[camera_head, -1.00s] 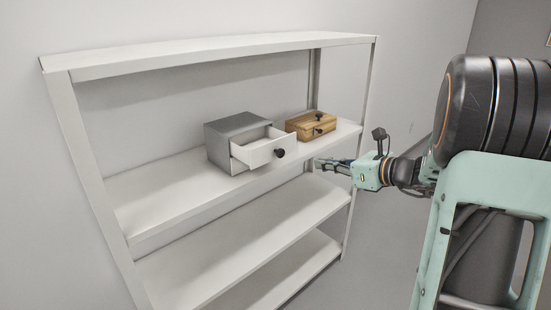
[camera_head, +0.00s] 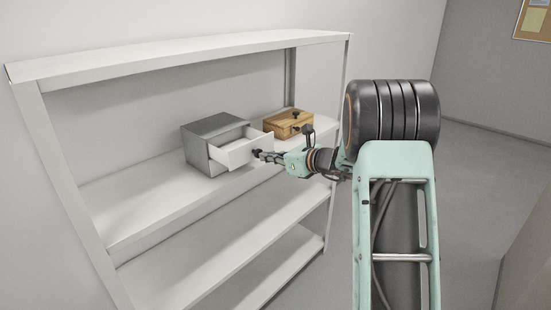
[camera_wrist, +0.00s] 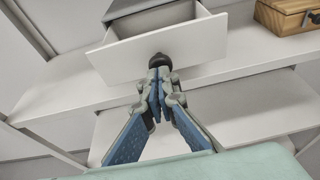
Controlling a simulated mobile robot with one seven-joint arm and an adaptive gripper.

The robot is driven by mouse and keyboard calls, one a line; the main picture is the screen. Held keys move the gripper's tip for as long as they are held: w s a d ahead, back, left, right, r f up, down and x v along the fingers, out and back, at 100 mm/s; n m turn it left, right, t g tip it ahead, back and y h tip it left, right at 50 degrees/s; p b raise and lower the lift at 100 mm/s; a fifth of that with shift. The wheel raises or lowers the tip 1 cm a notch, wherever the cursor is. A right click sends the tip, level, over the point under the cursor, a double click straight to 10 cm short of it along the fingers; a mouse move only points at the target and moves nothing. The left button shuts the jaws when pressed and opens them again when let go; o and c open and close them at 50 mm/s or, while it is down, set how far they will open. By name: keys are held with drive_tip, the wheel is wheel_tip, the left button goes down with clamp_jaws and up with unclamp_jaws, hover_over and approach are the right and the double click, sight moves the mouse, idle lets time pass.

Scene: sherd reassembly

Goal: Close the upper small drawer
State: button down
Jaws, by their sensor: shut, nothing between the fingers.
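The small drawer (camera_head: 240,152) has a white front and is pulled open from a grey box (camera_head: 205,132) on the upper shelf. In the wrist view the drawer front (camera_wrist: 160,52) fills the upper middle, with a dark round knob (camera_wrist: 159,60) at its centre. My gripper (camera_head: 262,155) is shut and empty, its fingertips right at the knob. In the wrist view my gripper (camera_wrist: 159,76) points at the knob from just below it; I cannot tell whether they touch. The fingers partly hide the knob in the head view.
A wooden box (camera_head: 288,123) with dark knobs stands to the right of the grey box on the same shelf (camera_head: 130,205); it also shows in the wrist view (camera_wrist: 285,15). A lower shelf (camera_head: 230,250) is bare. The floor to the right is clear.

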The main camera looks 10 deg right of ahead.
sight(243, 145)
idle(0.3)
drive_tip(key=w+a, duration=0.2)
drive_tip(key=w, duration=0.1)
drive_tip(key=w+a, duration=0.2)
drive_tip(key=w, duration=0.1)
drive_tip(key=w+a, duration=0.2)
drive_tip(key=w, duration=0.1)
drive_tip(key=shift+w+a, duration=0.1)
drive_tip(key=shift+a, duration=0.25)
drive_tip(key=shift+a+r, duration=0.1)
drive_tip(key=shift+r, duration=0.05)
